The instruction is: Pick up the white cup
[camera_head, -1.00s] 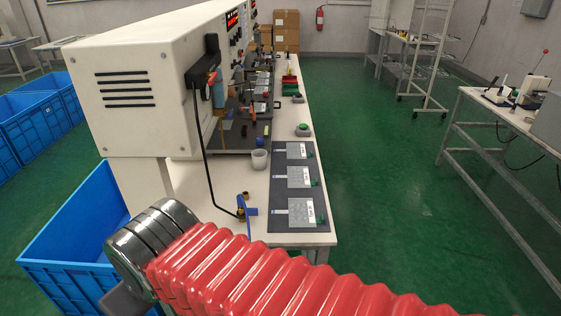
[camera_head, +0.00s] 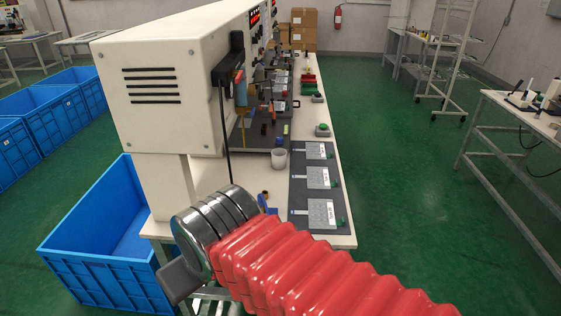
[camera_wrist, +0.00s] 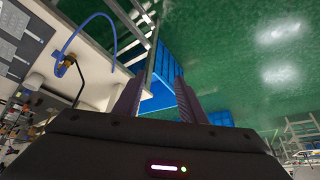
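The small white cup (camera_head: 278,158) stands upright on the white bench, left of the dark mat with the keypad films and in front of the machine. My gripper (camera_wrist: 158,88) shows in the wrist view with its two dark fingers apart and nothing between them. In the head view only a dark part of it is seen below the metal wrist, at the near end of the bench. It is well apart from the cup and nearer to me. The cup is not visible in the wrist view.
A dark mat (camera_head: 300,211) holds keypad films along the bench's right edge. The cream machine (camera_head: 155,130) overhangs the bench on the left. A blue crate (camera_head: 95,268) stands on the floor by the near end. Green floor (camera_head: 410,180) lies open to the right.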

